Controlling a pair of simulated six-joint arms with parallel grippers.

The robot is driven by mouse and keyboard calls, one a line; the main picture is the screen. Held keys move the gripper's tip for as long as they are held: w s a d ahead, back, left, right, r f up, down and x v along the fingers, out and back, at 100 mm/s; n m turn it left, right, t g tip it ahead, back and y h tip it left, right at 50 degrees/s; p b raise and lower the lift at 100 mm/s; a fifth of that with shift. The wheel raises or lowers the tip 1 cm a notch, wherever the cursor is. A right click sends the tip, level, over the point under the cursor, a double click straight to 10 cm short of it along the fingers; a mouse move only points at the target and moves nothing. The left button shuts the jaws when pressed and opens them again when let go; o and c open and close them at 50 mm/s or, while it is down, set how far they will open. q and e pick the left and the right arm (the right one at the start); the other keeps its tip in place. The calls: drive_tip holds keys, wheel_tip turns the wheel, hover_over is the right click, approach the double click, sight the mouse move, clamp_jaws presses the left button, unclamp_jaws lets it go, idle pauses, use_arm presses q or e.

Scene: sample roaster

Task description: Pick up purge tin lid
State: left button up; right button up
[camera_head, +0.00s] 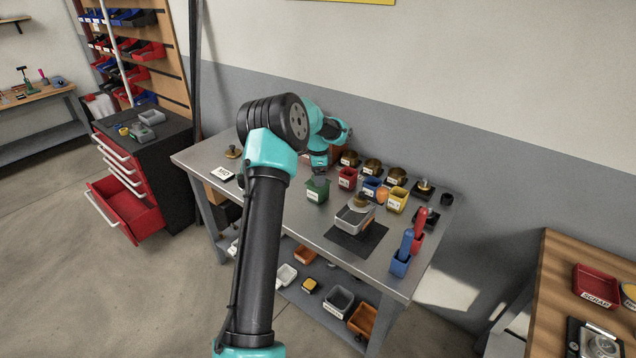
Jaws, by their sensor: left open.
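I cannot tell for certain which thing is the purge tin lid. A small brass knobbed piece (233,152) sits at the table's far left corner, and a similar knobbed piece (425,187) sits at the right on a dark pad. Several round brass tins (372,166) stand in a row along the back. My left gripper (319,174) is open, small and partly hidden by my own arm, just above or behind a green bin (317,191). My right gripper is not in view.
On the metal table (203,157) stand a red bin (347,179), a yellow bin (397,200), a grey tray (350,219) on a dark mat and a blue bin (400,263) with upright handles. A white label card (222,173) lies at the left.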

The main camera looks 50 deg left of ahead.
use_arm(q)
drive_tip(key=shift+f, duration=0.7)
drive_tip(key=shift+c, duration=0.4)
drive_tip(key=c, duration=0.9)
drive_tip(key=shift+r, duration=0.1)
drive_tip(key=shift+c, duration=0.2)
drive_tip(key=shift+r, duration=1.35)
drive_tip(key=shift+s+d+r, duration=0.25)
drive_tip(key=shift+d+r, duration=0.1)
drive_tip(key=shift+r, duration=0.05)
drive_tip(key=s+d+r, duration=0.1)
drive_tip(key=s+d, duration=0.9)
drive_tip(key=d, duration=0.1)
drive_tip(key=shift+d+r, duration=0.15)
